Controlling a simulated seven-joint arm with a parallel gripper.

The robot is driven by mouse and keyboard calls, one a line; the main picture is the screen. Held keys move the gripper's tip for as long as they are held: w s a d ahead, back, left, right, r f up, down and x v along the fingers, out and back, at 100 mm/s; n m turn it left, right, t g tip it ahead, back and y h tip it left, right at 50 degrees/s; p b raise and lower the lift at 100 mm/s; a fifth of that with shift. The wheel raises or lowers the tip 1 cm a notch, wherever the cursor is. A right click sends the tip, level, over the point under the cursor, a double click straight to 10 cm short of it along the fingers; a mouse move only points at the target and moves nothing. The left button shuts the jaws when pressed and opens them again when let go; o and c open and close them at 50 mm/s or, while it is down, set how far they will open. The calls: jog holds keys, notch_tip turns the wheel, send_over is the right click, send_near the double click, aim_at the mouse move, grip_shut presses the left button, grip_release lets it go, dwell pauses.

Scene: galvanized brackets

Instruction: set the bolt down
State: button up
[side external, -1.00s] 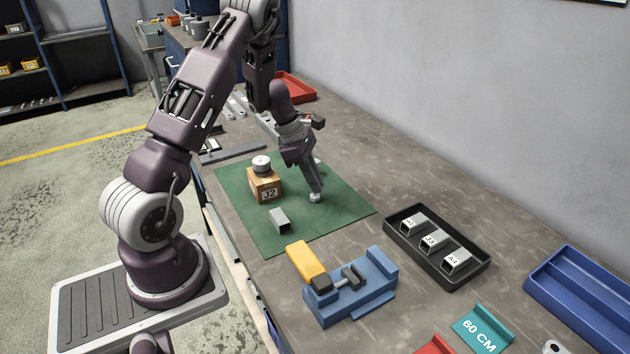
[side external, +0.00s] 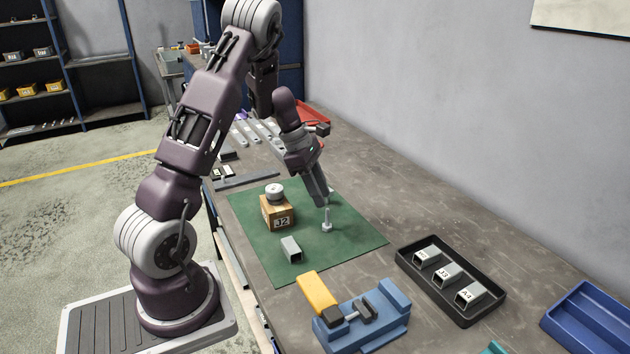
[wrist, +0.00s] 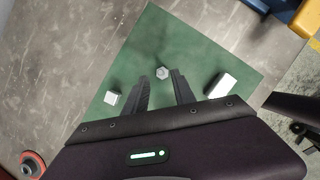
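The bolt (side external: 327,226) stands upright, head down, on the green mat (side external: 350,236), towards its right side. In the wrist view the bolt (wrist: 162,72) shows as a grey hexagon just beyond my fingertips. My gripper (side external: 322,203) is right above the bolt, pointing down at a tilt. In the wrist view my gripper's fingers (wrist: 160,80) are spread apart with a gap between them and nothing in it. Whether a fingertip still touches the shank top cannot be told.
A wooden block (side external: 279,213) marked 32 or J2, with a round metal piece on top, and a square tube (side external: 291,249) stand on the mat. A blue vise (side external: 375,325) and a black tray (side external: 455,300) with labelled tubes lie nearer the camera. The mat right of the bolt is clear.

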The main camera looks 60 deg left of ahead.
jog(key=v, duration=0.7)
jog(key=s+d+r+m, duration=0.3)
jog(key=d+r+m, duration=0.35)
jog(key=d, duration=0.35)
jog(key=s+d+r+m, duration=0.45)
jog(key=d+m, duration=0.25)
jog(key=d, duration=0.3)
jog(key=s+d+m+t+y, duration=0.1)
jog(key=s+d+m, duration=0.2)
jog(key=s+m, duration=0.3)
jog(key=s+d+r+m+t+y, duration=0.1)
jog(key=s+d+m+y, duration=0.1)
jog(key=s+m, duration=0.4)
jog(key=shift+d+r+m, duration=0.2)
jog(key=shift+d+m, duration=0.3)
jog(key=shift+m, duration=0.25)
